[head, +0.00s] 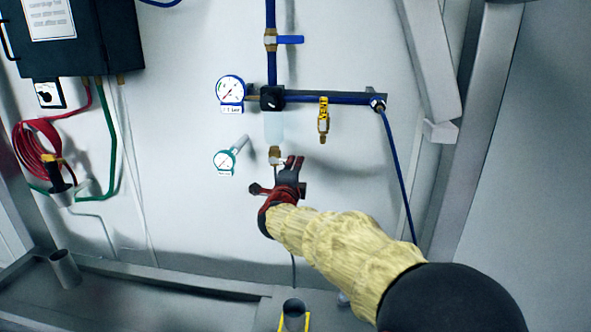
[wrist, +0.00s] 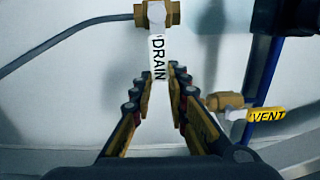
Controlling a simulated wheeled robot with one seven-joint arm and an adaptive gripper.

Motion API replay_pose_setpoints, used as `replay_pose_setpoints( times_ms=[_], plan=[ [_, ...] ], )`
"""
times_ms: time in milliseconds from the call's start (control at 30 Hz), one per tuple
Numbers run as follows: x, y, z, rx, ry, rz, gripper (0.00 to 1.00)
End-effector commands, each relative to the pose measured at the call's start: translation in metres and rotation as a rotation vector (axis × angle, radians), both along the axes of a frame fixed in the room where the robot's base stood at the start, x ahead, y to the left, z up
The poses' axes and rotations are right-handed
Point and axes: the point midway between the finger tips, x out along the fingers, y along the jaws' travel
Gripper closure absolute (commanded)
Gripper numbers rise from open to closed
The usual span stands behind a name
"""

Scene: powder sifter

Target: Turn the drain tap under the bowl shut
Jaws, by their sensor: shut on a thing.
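The drain tap has a brass body (wrist: 172,13) and a white handle (wrist: 157,55) marked DRAIN, both clear in the wrist view. The handle hangs down from the body in that picture, and its lower end sits between my two fingers. My gripper (wrist: 163,76) is shut on this handle. In the head view the tap's brass body (head: 274,154) shows just below the pale translucent bowl (head: 274,127). My gripper (head: 291,166) is right below and beside it there and hides the handle.
A tap with a yellow handle marked VENT (wrist: 267,115) is to the right in the wrist view. Two gauges (head: 231,90) (head: 227,160) are left of the bowl. A blue-handled valve (head: 289,40) is above. A blue hose (head: 396,165) hangs at the right.

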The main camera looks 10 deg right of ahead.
Motion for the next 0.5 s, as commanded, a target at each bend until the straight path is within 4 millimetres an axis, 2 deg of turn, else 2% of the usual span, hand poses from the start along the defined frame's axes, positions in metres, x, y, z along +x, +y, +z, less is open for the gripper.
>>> replay_pose_setpoints(
  times_ms=[33, 267, 300, 500],
  plan=[
    [0.0000, 0.0000, -0.0056, 0.001, 0.008, 0.000, 1.00],
    [0.0000, 0.0000, -0.0056, 0.000, 0.009, 0.000, 1.00],
    [0.0000, 0.0000, -0.0057, 0.000, 0.009, 0.000, 0.84],
    [0.0000, 0.0001, -0.0043, 0.000, 0.006, 0.000, 0.72]
  ],
)
